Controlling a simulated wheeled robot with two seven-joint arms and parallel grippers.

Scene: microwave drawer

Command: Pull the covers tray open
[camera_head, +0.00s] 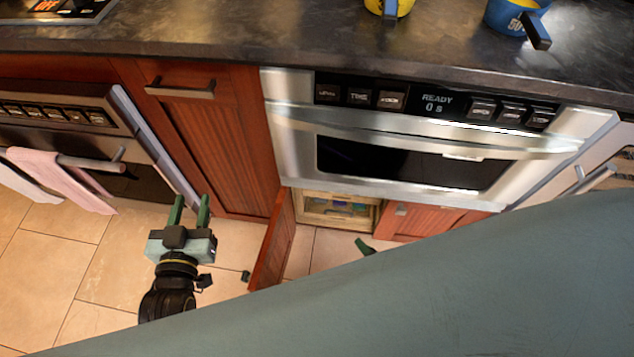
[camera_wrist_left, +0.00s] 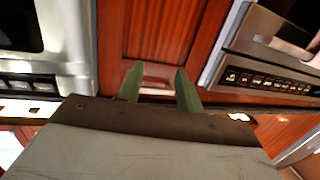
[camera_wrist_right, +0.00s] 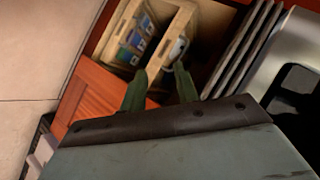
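In the head view a light wooden tray (camera_head: 340,205) sits inside the low cabinet under the microwave. In the right wrist view the wooden tray (camera_wrist_right: 185,22) shows a grey rounded piece, perhaps a handle, at its front, beside a compartment holding blue items (camera_wrist_right: 136,40). I cannot tell which items are covers. My right gripper (camera_wrist_right: 160,82) is open, its fingers pointing at the tray's front with that piece just beyond the tips. In the head view only a green fingertip shows; my arm hides the rest. My left gripper (camera_head: 190,205) is open and empty, before the red cabinets.
A red cabinet door (camera_head: 272,245) stands open left of the tray. A closed red door (camera_head: 425,222) is to its right. The microwave (camera_head: 400,150) is above, with mugs (camera_head: 517,15) on the dark counter. An oven with a pink towel (camera_head: 60,178) is at left. Tiled floor is open.

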